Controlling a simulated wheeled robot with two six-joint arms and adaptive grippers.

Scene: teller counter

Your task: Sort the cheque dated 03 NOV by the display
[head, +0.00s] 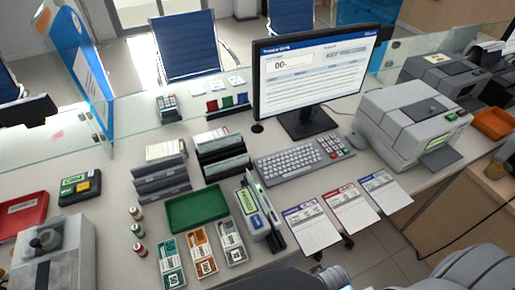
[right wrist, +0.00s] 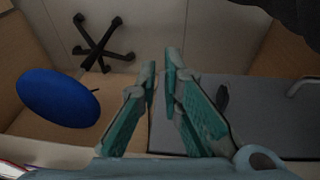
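No date is legible on any paper, so I cannot tell which is the 03 NOV cheque. The display (head: 315,75) stands at the back of the counter; its page has a large box starting "00-", the rest too small to read. A dark stepped rack (head: 160,180) holds a pale yellowish slip (head: 166,150) at its top. A second rack (head: 222,162) beside it holds a pinkish-white slip (head: 211,137). My right gripper (right wrist: 161,75) is open and empty in the right wrist view, above the floor and a grey surface. My left gripper is not in view.
Three printed forms lie near the front edge, one purple-headed (head: 312,229). A grey printer (head: 412,120) stands right. A blue stool (right wrist: 62,98) is below.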

